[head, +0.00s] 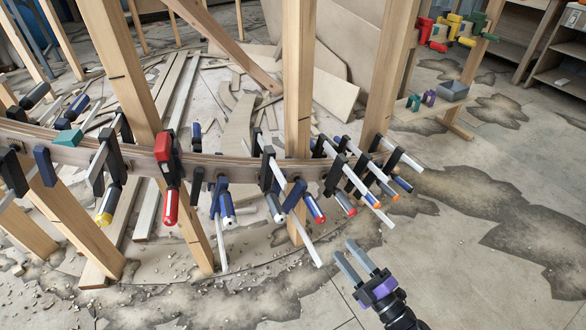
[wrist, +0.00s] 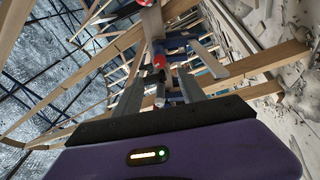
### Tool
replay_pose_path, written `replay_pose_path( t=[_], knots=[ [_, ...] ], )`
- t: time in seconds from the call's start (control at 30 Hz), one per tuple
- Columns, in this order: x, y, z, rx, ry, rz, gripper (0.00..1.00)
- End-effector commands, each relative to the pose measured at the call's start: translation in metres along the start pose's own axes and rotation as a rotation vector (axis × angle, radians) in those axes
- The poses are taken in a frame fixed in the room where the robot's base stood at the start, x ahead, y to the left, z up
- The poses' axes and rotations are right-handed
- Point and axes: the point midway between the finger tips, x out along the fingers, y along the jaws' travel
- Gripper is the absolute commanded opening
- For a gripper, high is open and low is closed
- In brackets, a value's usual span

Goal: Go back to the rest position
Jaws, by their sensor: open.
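My gripper (head: 358,258) is in the lower right of the head view, with its two grey fingers apart and nothing between them. It is in front of and below the curved wooden stringer (head: 232,172), apart from it. In the wrist view my gripper (wrist: 178,88) also shows its fingers spread, with the purple body below. Beyond the fingers, a clamp with a red part (wrist: 159,60) is seen on the structure. Whether the fingertips are close to that clamp is hard to tell in the wrist view.
Several bar clamps line the stringer, including a red one (head: 170,185); their bars jut toward my gripper. Wooden posts (head: 299,90) hold the stringer up. A rack with coloured clamps (head: 455,30) stands at the back right. The cracked floor (head: 480,220) at right is clear.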

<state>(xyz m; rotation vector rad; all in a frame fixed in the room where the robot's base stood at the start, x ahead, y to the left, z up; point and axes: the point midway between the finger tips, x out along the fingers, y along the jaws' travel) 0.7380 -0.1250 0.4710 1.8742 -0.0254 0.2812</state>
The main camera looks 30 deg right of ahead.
Motion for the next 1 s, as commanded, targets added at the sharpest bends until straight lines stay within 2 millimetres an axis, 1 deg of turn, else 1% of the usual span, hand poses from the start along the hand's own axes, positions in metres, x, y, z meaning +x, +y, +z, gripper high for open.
replay_pose_path(
  t=[0.17,0.23,0.27,0.33,0.37,0.4,0.47,0.57,0.67,0.87,1.0],
  knots=[
    [0.0,-0.001,0.001,0.011,-0.003,-0.002,0.48],
    [0.0,-0.001,0.008,0.041,-0.032,-0.003,0.48],
    [0.002,0.004,0.012,0.058,-0.049,0.005,0.48],
    [0.01,0.023,0.019,0.097,-0.081,0.043,0.48],
    [0.011,0.032,0.021,0.121,-0.099,0.06,0.48],
    [0.008,0.041,0.021,0.157,-0.12,0.077,0.48],
    [0.001,0.052,0.018,0.218,-0.151,0.097,0.48],
    [-0.016,0.067,0.004,0.33,-0.19,0.119,0.48],
    [-0.035,0.078,-0.015,0.447,-0.223,0.126,0.48],
    [-0.082,0.098,-0.066,0.719,-0.289,0.103,0.48],
    [-0.114,0.112,-0.105,0.903,-0.334,0.06,0.48]
  ],
)
